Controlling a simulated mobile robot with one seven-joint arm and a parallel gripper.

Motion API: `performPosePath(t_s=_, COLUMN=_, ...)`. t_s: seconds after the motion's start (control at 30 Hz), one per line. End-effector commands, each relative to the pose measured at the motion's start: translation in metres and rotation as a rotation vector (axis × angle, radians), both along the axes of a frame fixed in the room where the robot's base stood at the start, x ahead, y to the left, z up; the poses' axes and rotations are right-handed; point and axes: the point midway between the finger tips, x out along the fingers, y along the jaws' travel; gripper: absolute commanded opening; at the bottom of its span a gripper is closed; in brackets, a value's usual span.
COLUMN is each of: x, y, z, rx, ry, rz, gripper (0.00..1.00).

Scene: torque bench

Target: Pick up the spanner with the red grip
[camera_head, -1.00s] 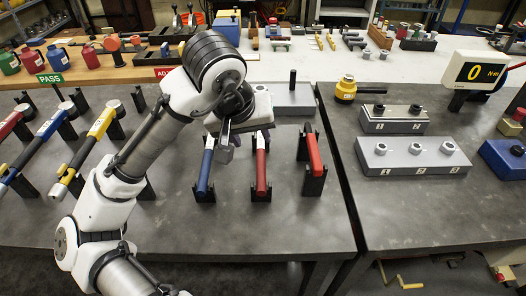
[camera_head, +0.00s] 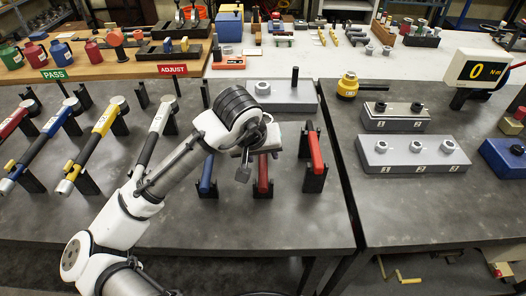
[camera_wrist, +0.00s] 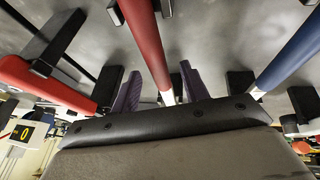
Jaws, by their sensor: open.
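Three spanners stand in black holders on the grey bench in the head view: one with a blue grip (camera_head: 206,176), one with a dark red grip (camera_head: 263,176), and one with a brighter red grip (camera_head: 316,152) at the right. My gripper (camera_head: 250,164) is over the dark red one, partly hidden by my wrist. In the wrist view the open purple jaws (camera_wrist: 159,84) lie either side of the dark red spanner (camera_wrist: 146,42); whether they are level with it or above it, I cannot tell. The bright red grip (camera_wrist: 45,85) and blue grip (camera_wrist: 296,48) lie to either side.
A grey block (camera_head: 290,98) sits behind the spanners. Grey socket blocks (camera_head: 412,158) and a display (camera_head: 480,71) are at right.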

Motion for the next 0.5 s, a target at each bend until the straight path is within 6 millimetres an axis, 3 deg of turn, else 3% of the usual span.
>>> performPosePath(t_s=0.5, x=-0.0001, y=-0.0003, z=-0.0035, rx=-0.001, ry=0.0, rz=-0.001, gripper=0.45)
